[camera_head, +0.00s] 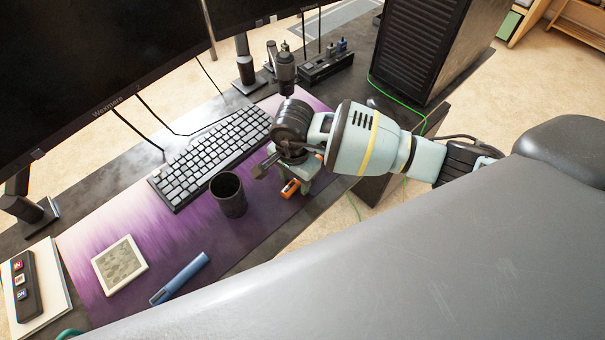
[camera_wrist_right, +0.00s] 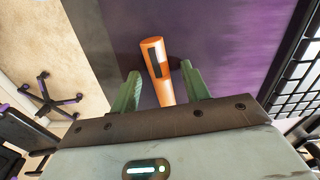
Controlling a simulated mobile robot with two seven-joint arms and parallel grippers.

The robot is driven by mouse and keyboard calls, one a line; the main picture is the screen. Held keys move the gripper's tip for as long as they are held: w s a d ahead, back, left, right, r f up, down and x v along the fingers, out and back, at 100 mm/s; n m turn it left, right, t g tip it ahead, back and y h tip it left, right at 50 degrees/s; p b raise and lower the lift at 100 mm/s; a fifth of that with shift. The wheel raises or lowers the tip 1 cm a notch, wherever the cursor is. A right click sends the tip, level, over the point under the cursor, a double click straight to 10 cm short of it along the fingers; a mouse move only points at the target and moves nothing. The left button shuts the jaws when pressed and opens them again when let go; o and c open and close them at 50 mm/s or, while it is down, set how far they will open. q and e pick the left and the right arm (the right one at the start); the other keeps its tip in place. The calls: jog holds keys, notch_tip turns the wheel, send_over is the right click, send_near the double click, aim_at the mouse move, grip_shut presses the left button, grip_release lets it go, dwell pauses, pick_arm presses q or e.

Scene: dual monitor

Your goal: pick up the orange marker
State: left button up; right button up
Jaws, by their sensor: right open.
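The orange marker (camera_head: 290,188) lies on the purple desk mat (camera_head: 120,232), partly hidden by my right gripper in the head view. In the right wrist view the orange marker (camera_wrist_right: 156,66) lies between the two green fingers, its lower end hidden behind the gripper's edge. My right gripper (camera_wrist_right: 160,82) is open, with one finger on each side of the marker and a gap visible at both sides. In the head view my right gripper (camera_head: 285,175) is over the marker, near the mat's front edge. I cannot see my left gripper.
A dark cup (camera_head: 228,194) stands just left of my right gripper. The keyboard (camera_head: 213,155) lies behind it. A blue marker (camera_head: 180,279) and a framed tile (camera_head: 119,264) lie farther left. A black computer tower (camera_head: 418,45) stands at the back right.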

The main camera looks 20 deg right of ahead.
jog(key=shift+c, duration=0.7)
grip_shut()
pick_arm(q)
jog(key=shift+w, duration=0.3)
